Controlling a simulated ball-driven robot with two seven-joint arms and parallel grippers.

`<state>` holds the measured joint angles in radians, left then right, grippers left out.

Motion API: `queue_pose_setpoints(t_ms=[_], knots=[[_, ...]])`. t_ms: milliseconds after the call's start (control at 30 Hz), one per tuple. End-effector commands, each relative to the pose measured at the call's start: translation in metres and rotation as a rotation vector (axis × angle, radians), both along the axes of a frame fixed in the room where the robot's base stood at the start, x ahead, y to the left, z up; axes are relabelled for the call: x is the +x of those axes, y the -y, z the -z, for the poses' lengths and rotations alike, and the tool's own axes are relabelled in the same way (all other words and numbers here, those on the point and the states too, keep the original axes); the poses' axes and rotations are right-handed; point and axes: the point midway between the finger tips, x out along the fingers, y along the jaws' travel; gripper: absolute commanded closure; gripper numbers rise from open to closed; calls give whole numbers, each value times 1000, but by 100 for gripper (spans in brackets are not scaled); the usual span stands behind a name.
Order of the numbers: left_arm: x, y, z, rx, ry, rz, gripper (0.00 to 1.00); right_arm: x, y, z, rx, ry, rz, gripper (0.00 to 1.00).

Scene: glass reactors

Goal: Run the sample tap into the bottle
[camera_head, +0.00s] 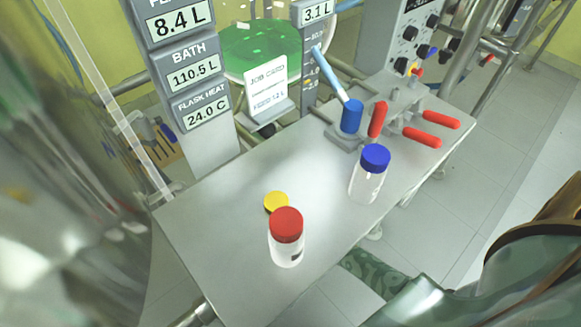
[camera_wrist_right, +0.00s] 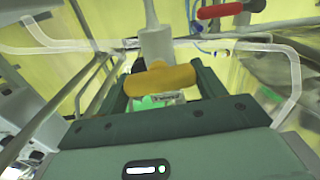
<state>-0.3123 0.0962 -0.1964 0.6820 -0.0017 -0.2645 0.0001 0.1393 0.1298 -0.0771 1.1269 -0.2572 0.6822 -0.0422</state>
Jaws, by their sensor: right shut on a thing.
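A bottle with a red cap (camera_head: 287,240) stands upright on the grey bench (camera_head: 215,220). A second bottle with a blue cap (camera_head: 366,185) stands farther right. Both look clear or whitish. In the right wrist view my right gripper (camera_wrist_right: 164,85) is shut on a yellow handle (camera_wrist_right: 165,79), which sits under a pale vertical stem (camera_wrist_right: 157,45). I cannot tell from these frames whether this handle is the sample tap. The right gripper is outside the head view, where only part of my green arm shows at lower right. My left gripper is not in view.
A yellow disc, perhaps a cap (camera_head: 275,202), lies behind the red-capped bottle. A blue holder with a slanted rod (camera_head: 351,117) and red handles (camera_head: 421,138) stand at the bench's back right. A job card (camera_head: 265,88) and readouts (camera_head: 195,75) stand behind. The bench's front left is clear.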

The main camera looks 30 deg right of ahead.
Motion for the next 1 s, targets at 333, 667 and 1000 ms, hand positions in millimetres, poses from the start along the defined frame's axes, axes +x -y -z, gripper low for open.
queue_pose_setpoints(t_ms=[333,667,1000], knots=[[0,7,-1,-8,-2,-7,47,-1,0,1,69,-12,0,54],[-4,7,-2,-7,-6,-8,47,-1,0,1,71,-12,0,54],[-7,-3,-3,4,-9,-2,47,0,0,0,68,-11,0,9]])
